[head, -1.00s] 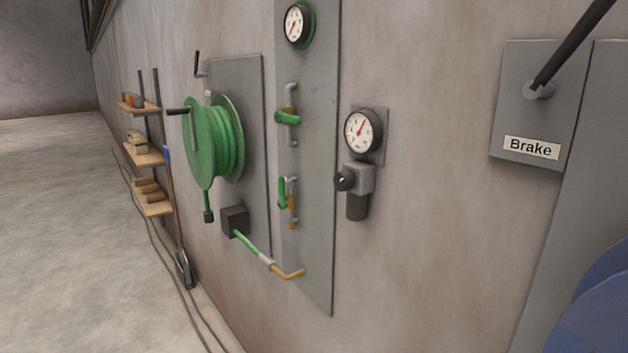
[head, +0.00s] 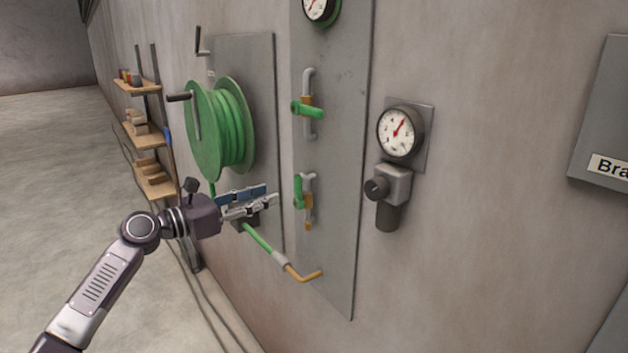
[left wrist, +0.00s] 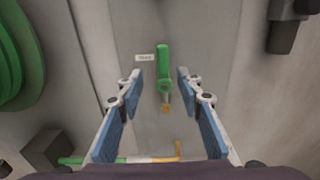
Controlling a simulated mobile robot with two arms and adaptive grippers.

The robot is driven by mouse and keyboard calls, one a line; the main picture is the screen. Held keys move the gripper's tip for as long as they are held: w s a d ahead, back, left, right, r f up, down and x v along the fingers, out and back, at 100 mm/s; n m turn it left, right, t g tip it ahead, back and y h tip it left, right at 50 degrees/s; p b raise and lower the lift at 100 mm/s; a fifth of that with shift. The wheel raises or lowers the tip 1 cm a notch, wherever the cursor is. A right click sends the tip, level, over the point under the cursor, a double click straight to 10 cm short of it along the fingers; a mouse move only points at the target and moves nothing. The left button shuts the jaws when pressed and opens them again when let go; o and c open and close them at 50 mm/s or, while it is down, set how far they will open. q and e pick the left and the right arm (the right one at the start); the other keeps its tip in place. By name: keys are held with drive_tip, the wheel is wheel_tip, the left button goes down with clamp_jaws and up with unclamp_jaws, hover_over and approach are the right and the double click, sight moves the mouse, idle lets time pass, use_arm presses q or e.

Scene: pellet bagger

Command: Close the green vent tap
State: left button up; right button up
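The lower green tap (head: 298,191) on the tall grey panel has its handle standing upright beside its short pipe. In the left wrist view this green handle (left wrist: 162,62) is upright beyond and between my fingertips, with a small white label left of it, too blurred to read surely. My left gripper (head: 270,197) is open and empty, left of the tap and apart from it. The wrist view shows its two blue-padded fingers (left wrist: 160,82) spread. A second green tap (head: 307,109) above has its handle lying roughly across its pipe. My right gripper is not in view.
A green hose reel (head: 205,130) stands out from the wall left of the panel. A hose (head: 257,238) runs to a brass pipe (head: 306,276) below the tap. A gauge (head: 400,131) with a regulator (head: 390,188) is on the right.

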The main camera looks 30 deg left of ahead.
sight(295, 184)
use_arm(q)
drive_tip(key=x, duration=0.2)
drive_tip(key=p+x, duration=0.1)
drive_tip(key=x, duration=0.1)
drive_tip(key=r+p+x, duration=0.1)
drive_tip(key=x, duration=0.1)
drive_tip(key=shift+w+d, duration=0.1)
drive_tip(key=shift+d, duration=0.15)
drive_tip(key=shift+w+d+f+p, duration=0.1)
drive_tip(key=shift+w+d+p, duration=0.25)
drive_tip(key=shift+w, duration=0.25)
clamp_jaws()
